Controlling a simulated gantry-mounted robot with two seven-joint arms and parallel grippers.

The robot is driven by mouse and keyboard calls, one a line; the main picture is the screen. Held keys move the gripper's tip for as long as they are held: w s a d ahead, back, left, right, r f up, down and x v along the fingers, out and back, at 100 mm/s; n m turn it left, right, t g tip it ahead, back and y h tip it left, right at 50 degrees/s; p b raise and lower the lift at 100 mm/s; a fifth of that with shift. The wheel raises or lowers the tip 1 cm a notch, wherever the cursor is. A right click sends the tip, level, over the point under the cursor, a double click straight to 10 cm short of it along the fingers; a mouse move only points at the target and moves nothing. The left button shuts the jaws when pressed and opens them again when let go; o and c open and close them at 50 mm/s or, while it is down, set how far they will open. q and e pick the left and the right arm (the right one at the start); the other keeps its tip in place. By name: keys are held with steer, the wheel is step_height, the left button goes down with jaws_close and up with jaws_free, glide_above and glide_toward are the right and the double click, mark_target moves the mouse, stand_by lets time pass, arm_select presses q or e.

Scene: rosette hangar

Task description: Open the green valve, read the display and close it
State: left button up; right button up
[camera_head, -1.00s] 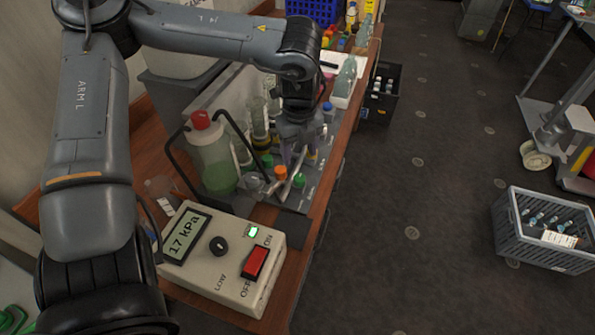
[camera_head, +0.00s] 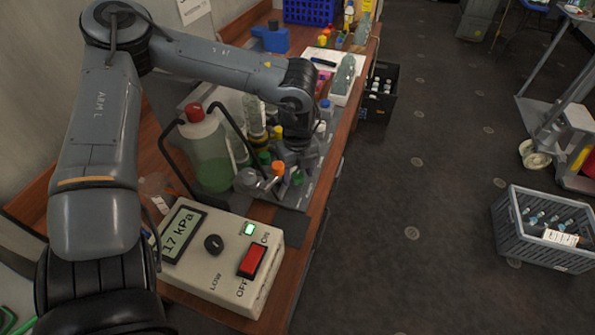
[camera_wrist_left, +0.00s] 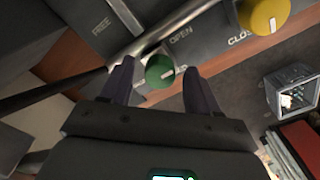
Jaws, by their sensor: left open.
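The display (camera_head: 182,234) on the beige box reads 17 kPa. My right gripper is in neither view.
A yellow knob (camera_wrist_left: 263,14) sits right of the green one, near printed OPEN and CLOSE lettering. In the head view a red-capped bottle (camera_head: 209,155) stands left of my gripper. The box has a red switch (camera_head: 252,261) and a lit green lamp. A grey crate (camera_head: 545,245) stands on the floor.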

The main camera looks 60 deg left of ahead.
arm_select(q)
steer(key=c, duration=1)
steer(key=shift+c, duration=0.2)
steer(key=shift+m, duration=0.3)
steer(key=m, duration=1.5)
steer(key=shift+m, duration=1.1)
